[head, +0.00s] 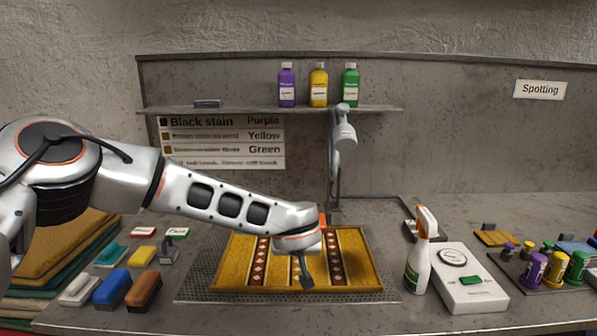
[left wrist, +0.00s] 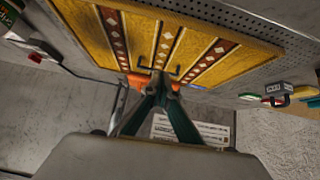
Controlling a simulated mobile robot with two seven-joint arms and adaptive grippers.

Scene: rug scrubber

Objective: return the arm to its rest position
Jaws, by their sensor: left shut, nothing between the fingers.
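My left arm reaches in from the left in the head view. Its left gripper (head: 305,275) points down over the yellow patterned rug (head: 355,258). The gripper is shut and holds nothing. In the left wrist view its fingers (left wrist: 160,76) converge in front of the rug (left wrist: 235,45). I cannot tell whether the fingertips touch the rug. A small orange part shows beside the gripper in both views; I cannot tell what it belongs to. My right gripper is not in view.
The rug lies on a perforated tray (head: 200,283). Brushes (head: 144,292) and folded rugs (head: 60,245) are at left. A spray bottle (head: 419,255), a white gauge box (head: 468,280) and small bottles (head: 555,268) are at right. A shelf (head: 230,110) and a wall-mounted lamp-like fixture (head: 343,130) stand behind.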

